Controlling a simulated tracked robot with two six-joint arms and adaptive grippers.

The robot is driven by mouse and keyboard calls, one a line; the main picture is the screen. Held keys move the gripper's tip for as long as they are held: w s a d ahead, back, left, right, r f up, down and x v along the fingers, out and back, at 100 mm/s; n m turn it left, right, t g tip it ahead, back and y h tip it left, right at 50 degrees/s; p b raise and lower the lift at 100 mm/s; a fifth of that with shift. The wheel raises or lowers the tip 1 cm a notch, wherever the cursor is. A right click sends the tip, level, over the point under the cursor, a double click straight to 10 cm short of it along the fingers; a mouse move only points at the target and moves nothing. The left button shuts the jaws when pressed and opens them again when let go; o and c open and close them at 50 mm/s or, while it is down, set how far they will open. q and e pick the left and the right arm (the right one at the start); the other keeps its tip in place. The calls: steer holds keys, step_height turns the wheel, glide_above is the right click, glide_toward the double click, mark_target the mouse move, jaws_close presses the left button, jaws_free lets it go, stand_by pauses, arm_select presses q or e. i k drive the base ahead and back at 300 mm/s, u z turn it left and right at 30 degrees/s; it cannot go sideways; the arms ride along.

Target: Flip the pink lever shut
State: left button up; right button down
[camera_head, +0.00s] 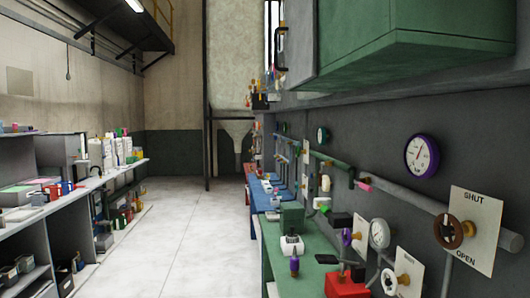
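A small pink piece (364,186), which looks like a lever handle, sits on the pipework along the right wall. It is beside the end of a green pipe (335,163), above the bench. It is small in the picture, and I cannot tell whether it stands open or shut. Neither of my grippers shows in the head view.
A green bench (310,262) runs along the right wall, with a red block (346,284) on it. A sign marked SHUT and OPEN (484,222) stands behind a brown handwheel (450,232). Shelves (50,222) line the left; the aisle floor (180,240) between is clear.

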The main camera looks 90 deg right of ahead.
mark_target(361, 184)
steer(key=i, duration=0.95)
steer(key=u, duration=0.75)
steer(key=i, duration=0.3)
steer(key=z, duration=2.6)
steer(key=i, duration=0.25)
steer(key=z, duration=2.35)
steer(key=k, duration=0.5)
steer(key=z, duration=0.45)
steer(key=i, duration=1.5)
steer(key=u, duration=0.4)
